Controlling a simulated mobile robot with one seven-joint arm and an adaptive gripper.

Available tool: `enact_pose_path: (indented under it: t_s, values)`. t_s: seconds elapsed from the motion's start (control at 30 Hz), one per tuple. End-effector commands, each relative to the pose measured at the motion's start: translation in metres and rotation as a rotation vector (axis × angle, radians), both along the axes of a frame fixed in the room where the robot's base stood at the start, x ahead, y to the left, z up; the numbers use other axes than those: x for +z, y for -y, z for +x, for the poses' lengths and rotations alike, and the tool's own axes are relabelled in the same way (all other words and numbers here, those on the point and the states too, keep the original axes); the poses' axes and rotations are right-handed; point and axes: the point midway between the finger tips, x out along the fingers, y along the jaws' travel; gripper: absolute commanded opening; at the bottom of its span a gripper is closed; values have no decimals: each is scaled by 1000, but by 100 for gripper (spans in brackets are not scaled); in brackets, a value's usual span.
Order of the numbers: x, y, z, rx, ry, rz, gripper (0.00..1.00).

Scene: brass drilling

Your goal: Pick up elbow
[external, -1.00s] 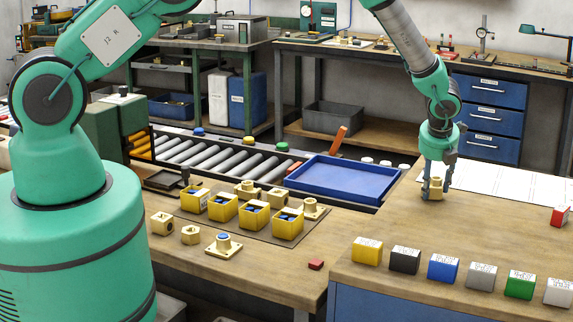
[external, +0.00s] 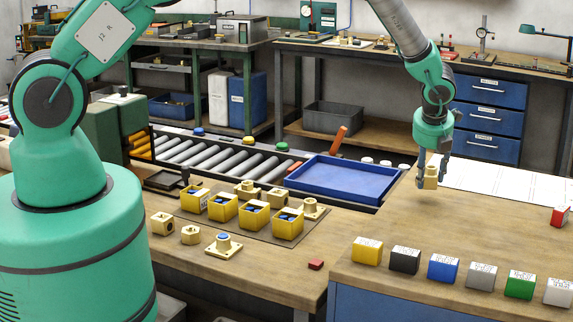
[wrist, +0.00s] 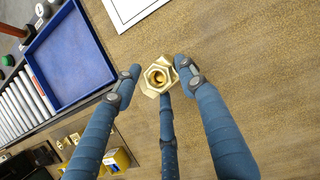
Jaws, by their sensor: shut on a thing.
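The brass elbow (external: 430,177) is between the fingers of my gripper (external: 432,172), a little above the right-hand wooden bench. In the wrist view, the elbow (wrist: 158,77) shows a hexagonal opening with a hole facing the camera. The fingers of my gripper (wrist: 157,84) close around it, with one finger below it and one at each side. The fingertips hide part of the elbow in the external view.
A blue tray (external: 343,180) stands left of my gripper, beside a roller conveyor (external: 230,158). Yellow bins (external: 255,217) and brass fittings (external: 223,244) sit on the left bench. Coloured blocks (external: 443,268) line the front of the right bench. White sheets (external: 500,180) lie behind.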

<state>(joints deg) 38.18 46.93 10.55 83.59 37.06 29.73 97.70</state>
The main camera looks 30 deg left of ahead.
Motion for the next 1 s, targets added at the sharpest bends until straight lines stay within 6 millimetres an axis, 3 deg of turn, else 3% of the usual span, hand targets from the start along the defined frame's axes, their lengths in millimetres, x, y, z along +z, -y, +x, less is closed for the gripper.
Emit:
enact_pose_path:
  t_s: [0.6, 1.0]
  values:
    - [11, -49, -80, 0, 3, -3, 0]
    - [15, -67, -110, 1, 3, -3, 0]
